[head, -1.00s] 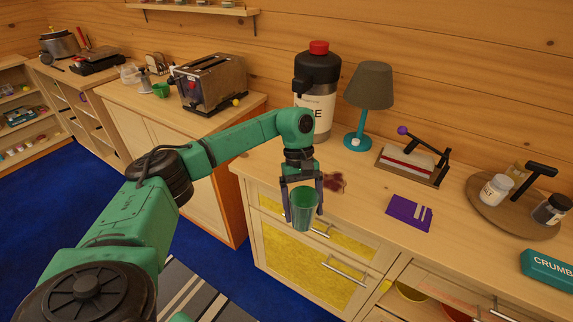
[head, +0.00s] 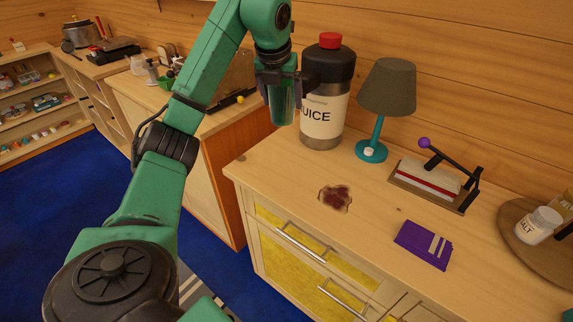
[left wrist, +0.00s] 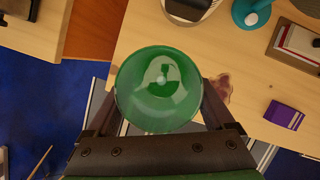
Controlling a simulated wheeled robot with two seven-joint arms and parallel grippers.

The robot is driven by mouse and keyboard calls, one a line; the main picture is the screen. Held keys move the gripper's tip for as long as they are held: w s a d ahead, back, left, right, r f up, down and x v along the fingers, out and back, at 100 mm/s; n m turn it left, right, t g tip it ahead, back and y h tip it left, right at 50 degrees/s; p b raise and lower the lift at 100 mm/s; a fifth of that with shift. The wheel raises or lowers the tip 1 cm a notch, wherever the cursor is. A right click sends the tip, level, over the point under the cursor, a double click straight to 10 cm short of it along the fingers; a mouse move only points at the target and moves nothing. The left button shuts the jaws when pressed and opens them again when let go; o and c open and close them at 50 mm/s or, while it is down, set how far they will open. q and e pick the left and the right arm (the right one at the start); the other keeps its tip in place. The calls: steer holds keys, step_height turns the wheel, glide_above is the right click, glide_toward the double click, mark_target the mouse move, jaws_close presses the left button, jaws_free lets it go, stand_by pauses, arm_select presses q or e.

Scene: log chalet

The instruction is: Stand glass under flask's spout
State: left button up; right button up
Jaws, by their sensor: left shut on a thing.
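The flask (head: 323,122) is a large juice dispenser with a black top, a red cap and a label reading "UICE". It stands upright at the back left of the wooden counter. Its dark spout area on the left side is partly hidden by my gripper. My left gripper (head: 281,88) is shut on the green glass (head: 282,110), which hangs upright in the air just left of the flask in the head view. The glass also fills the middle of the left wrist view (left wrist: 160,88), between the fingers, over the counter's edge. My right gripper is out of view.
A teal lamp (head: 372,150) stands right of the flask. A dark red stain (head: 336,198) and a purple packet (head: 424,245) lie nearer the counter's front. A press-like device (head: 434,182) is to the right. A gap separates this counter from the toaster's.

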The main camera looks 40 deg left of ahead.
arm_select(q)
steer(key=f, duration=1.8)
steer(key=shift+s+b, duration=0.2)
steer(key=shift+b, duration=0.1)
steer(key=o, duration=1.3)
steer(key=v, duration=1.2)
steer(key=shift+b, duration=0.3)
steer(key=shift+s, duration=0.1)
